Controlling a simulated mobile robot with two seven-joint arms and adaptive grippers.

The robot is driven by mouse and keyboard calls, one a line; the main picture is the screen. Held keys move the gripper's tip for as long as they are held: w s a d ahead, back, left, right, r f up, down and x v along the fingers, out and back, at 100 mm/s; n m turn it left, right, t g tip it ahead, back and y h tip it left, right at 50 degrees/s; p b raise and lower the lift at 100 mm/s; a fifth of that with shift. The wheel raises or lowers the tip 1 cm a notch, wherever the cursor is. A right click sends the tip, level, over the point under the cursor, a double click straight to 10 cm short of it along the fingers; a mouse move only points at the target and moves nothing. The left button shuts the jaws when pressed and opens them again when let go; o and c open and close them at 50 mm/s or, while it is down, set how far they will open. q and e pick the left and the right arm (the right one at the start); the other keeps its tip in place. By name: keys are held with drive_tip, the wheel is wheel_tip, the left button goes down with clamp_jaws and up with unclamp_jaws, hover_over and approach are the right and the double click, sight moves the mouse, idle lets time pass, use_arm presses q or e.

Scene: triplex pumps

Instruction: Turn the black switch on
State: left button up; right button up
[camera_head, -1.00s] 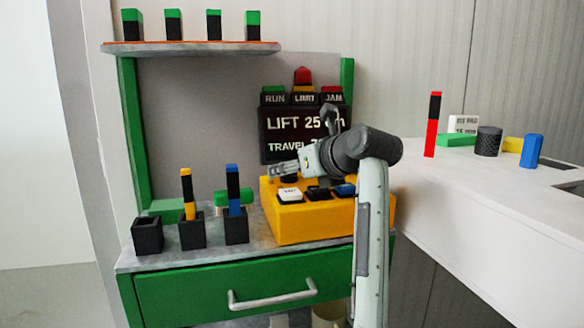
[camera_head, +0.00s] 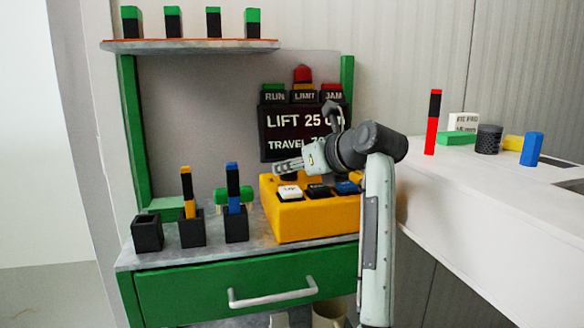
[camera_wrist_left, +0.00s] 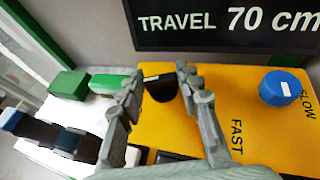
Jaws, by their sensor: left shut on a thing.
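A yellow control box (camera_head: 300,218) stands on the right end of the grey bench. A black switch (camera_wrist_left: 160,88) rises from it, between the fingertips of my left gripper (camera_wrist_left: 160,85) in the left wrist view. My left gripper is shut on this switch; its lower part is partly hidden. In the head view the left gripper (camera_head: 288,168) is low over the back of the box, and the switch is hard to make out. A blue knob (camera_wrist_left: 279,88) marked SLOW and FAST sits to its right.
A display (camera_head: 290,135) reading LIFT 25 cm and TRAVEL stands behind the box. Black holders, two with coloured sticks (camera_head: 187,190), and a green cylinder (camera_head: 222,195) are left of it. A white counter (camera_head: 450,200) with small objects is at right.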

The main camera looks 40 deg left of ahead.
use_arm(q)
drive_tip(key=shift+w+d+n+g, duration=0.1)
drive_tip(key=shift+w+n+g, duration=0.05)
drive_tip(key=shift+n+g, duration=0.5)
drive_tip(key=shift+w+n+g+y, duration=0.1)
drive_tip(key=shift+n+g+y, duration=0.4)
drive_tip(key=shift+n+g, duration=0.4)
drive_tip(key=shift+w+r+n+g, duration=0.1)
drive_tip(key=shift+n+g, duration=0.65)
drive_tip(key=shift+g, duration=0.3)
drive_tip(key=shift+w+n+g, duration=0.1)
drive_tip(key=shift+n+g, duration=0.9)
drive_tip(key=shift+g, duration=0.2)
drive_tip(key=shift+n+g, duration=0.5)
drive_tip(key=shift+g, duration=0.1)
drive_tip(key=shift+w+n+g+h, duration=0.1)
drive_tip(key=shift+n+g+h, duration=0.2)
use_arm(e)
drive_tip(key=shift+s+a+f, duration=0.15)
drive_tip(key=shift+f, duration=0.15)
drive_tip(key=shift+w, duration=0.2)
